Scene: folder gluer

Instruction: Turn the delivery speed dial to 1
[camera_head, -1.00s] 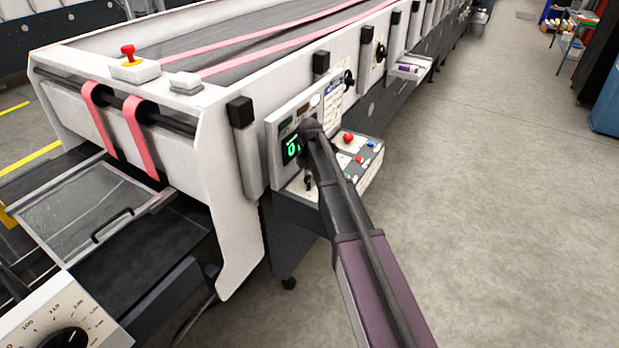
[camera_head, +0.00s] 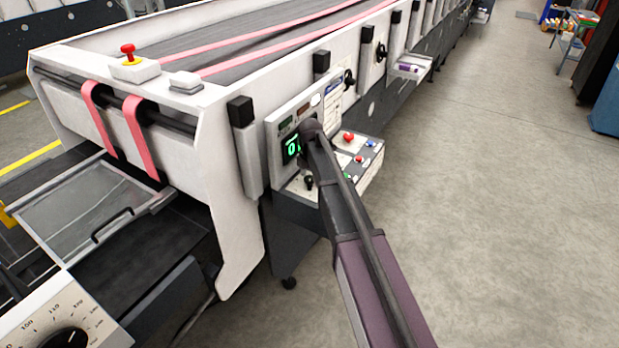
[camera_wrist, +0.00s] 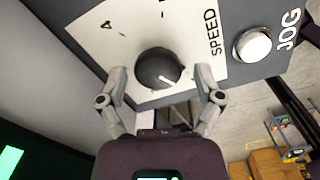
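A round black dial (camera_wrist: 158,68) sits on a white plate marked "SPEED" in the wrist view. A "4" shows at its upper left. Its white pointer line points to the lower right. The rest of the label and scale is cut off or covered. My gripper (camera_wrist: 161,72) is open, with one finger on each side of the dial. Gaps show between the fingers and the dial, and I cannot tell how deep the tips reach. In the head view my arm covers the dial and the gripper.
A white JOG button (camera_wrist: 252,46) is close to the right finger. The control panel (camera_head: 357,178) with a red button (camera_head: 348,137) and a green-lit display (camera_head: 292,147) is on the machine's side. A large numbered dial (camera_head: 66,340) is at bottom left. The floor (camera_head: 500,200) at right is clear.

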